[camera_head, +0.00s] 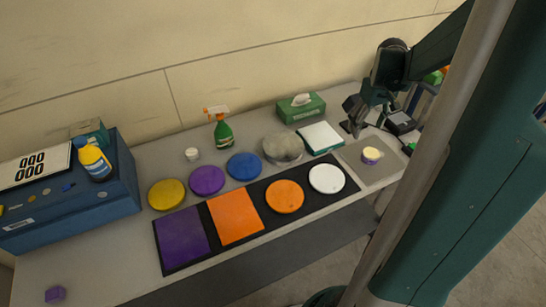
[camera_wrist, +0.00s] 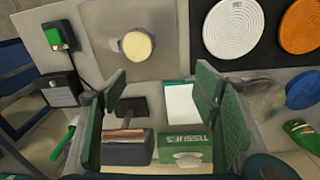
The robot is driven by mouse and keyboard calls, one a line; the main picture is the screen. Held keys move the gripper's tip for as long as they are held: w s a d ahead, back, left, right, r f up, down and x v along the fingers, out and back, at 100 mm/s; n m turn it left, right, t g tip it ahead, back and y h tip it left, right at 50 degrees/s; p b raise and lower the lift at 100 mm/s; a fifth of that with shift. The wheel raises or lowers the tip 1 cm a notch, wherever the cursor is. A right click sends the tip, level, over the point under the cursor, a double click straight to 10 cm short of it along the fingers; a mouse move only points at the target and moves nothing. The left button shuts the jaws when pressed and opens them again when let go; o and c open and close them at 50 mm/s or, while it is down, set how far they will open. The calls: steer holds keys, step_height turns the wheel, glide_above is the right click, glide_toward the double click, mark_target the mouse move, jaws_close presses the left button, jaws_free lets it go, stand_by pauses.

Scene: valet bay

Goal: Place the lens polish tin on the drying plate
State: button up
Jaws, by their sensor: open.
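A small round tin (camera_head: 371,154) with a pale yellow lid and a purplish side stands on a grey square mat or tray at the right of the bench. Its lid also shows near the top of the wrist view (camera_wrist: 138,46). No label is readable, so I cannot confirm it is the lens polish tin. Flat round discs lie nearby: white (camera_head: 326,178), orange (camera_head: 285,196), blue (camera_head: 243,166), purple (camera_head: 207,180) and yellow (camera_head: 167,194). I cannot tell which is the drying plate. My gripper (camera_wrist: 160,88) is open and empty, behind and left of the tin in the head view.
A blue case (camera_head: 75,196) fills the left.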

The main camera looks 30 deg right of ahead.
steer(key=a+r+t, duration=0.1)
steer(key=a+r, duration=0.4)
steer(key=a, duration=0.6)
steer(key=a+r+t, duration=0.2)
steer(key=a+r, duration=0.3)
steer(key=a, duration=0.6)
steer(key=s+a+r+t, duration=0.1)
steer(key=s+a, duration=0.3)
steer(key=a, duration=0.6)
steer(key=s+a+r+n+t, duration=0.1)
steer(key=s+a, duration=0.3)
steer(key=a, duration=0.7)
steer(key=shift+s+r+n+t+y, duration=0.2)
steer(key=shift+s+n+t+y, duration=0.15)
steer(key=shift+t, duration=0.45)
